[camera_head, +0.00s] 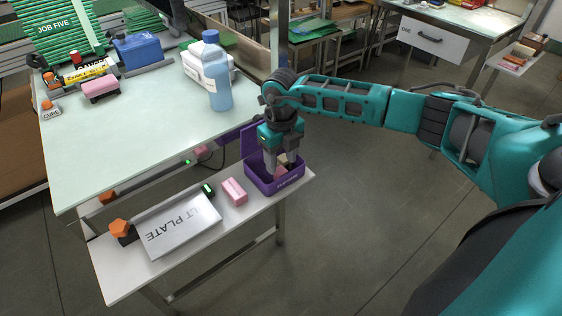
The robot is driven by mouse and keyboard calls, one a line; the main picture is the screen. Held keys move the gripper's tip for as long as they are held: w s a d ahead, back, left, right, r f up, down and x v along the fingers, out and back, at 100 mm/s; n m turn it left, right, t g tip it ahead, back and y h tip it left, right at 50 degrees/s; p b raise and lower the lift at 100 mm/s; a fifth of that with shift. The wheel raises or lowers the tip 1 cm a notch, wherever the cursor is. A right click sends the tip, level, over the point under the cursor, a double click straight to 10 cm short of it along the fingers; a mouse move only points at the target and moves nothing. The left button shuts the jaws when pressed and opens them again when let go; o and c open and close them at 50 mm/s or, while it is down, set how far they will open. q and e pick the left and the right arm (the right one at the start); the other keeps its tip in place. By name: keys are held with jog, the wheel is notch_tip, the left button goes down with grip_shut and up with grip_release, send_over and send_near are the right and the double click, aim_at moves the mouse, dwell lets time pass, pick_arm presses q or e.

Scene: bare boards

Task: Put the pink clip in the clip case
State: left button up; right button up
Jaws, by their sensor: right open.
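The clip case appears to be the open purple box (273,187) at the right end of the low white shelf, with its lid raised at the back left. My right gripper (281,168) points down into this box, its fingers apart. A small pink piece, probably the pink clip (281,171), shows inside the box between or just behind the fingertips. It is partly hidden, and I cannot tell whether a finger touches it. A pink block (234,191) lies on the shelf left of the box. My left gripper is not in view.
A tilted plate with lettering (180,224), an orange piece (120,228) and a small green-and-black item (208,189) are on the shelf. The higher table (140,135) holds a blue bottle (216,80), a white container, a pink-topped block (100,89) and a blue box.

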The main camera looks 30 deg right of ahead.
aim_at(281, 170)
notch_tip(281, 170, up, 10)
jog(key=s+a+f+n+g+y, duration=0.1)
jog(key=s+a+f+y, duration=0.3)
jog(key=a, duration=0.6)
jog(key=s+a+r+y, duration=0.15)
jog(key=a+y, duration=0.35)
jog(key=a, duration=0.5)
jog(key=s+a+r+m+t+y, duration=0.2)
jog(key=a+r+m+t+y, duration=0.3)
jog(key=a+m+y, duration=0.3)
jog(key=d+f+m+t+h, duration=0.85)
jog(key=m+t, duration=0.35)
jog(key=m, duration=0.8)
jog(key=s+d+f+m+g+h, duration=0.5)
jog(key=s+f, duration=0.4)
jog(key=f, duration=0.3)
jog(key=shift+s+d+m+h+p, duration=0.4)
jog(key=shift+d+m+h, duration=0.3)
jog(key=shift+m, duration=0.5)
